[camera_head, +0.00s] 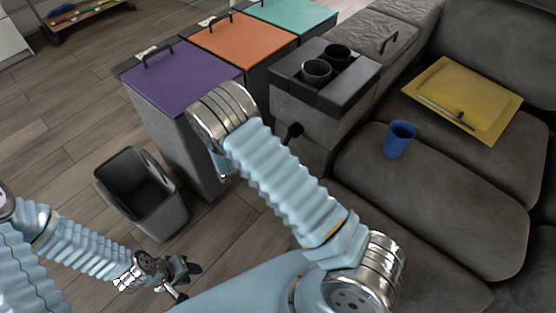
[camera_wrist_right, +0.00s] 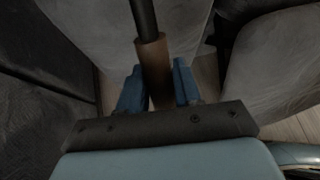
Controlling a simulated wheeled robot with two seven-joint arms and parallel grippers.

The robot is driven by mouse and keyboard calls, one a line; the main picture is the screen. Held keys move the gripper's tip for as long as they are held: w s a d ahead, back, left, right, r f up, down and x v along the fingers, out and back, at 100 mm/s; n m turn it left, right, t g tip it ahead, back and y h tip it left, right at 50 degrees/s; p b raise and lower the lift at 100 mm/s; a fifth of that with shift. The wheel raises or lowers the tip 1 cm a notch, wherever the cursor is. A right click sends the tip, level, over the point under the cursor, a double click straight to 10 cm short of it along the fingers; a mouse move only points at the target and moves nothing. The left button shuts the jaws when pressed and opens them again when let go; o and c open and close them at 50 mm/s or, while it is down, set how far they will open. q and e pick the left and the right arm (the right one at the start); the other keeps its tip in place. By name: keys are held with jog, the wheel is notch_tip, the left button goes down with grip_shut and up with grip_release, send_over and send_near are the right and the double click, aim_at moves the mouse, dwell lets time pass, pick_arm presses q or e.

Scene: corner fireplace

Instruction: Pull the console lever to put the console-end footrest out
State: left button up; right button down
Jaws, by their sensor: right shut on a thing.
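The lever (camera_wrist_right: 152,55) shows in the right wrist view as a black rod with a brown grip. My right gripper (camera_wrist_right: 158,84) has its two blue fingers on either side of the brown grip and is shut on it. In the head view my right arm hides this gripper and the grip. A small black part (camera_head: 293,131) sticks out from the side of the grey console (camera_head: 296,108). The sofa's console-end seat (camera_head: 365,165) is grey; its footrest cannot be made out. My left gripper (camera_head: 184,279) is open and empty, low over the floor.
A purple-lidded bin (camera_head: 185,78), an orange-lidded bin (camera_head: 240,40) and a teal-lidded bin (camera_head: 290,14) stand left of the console. A grey open bin (camera_head: 158,212) stands on the floor. A blue cup (camera_head: 399,140) and yellow tray (camera_head: 480,90) are on the sofa.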

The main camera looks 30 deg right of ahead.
jog(key=c, duration=0.9)
grip_release()
jog(key=shift+f, duration=0.1)
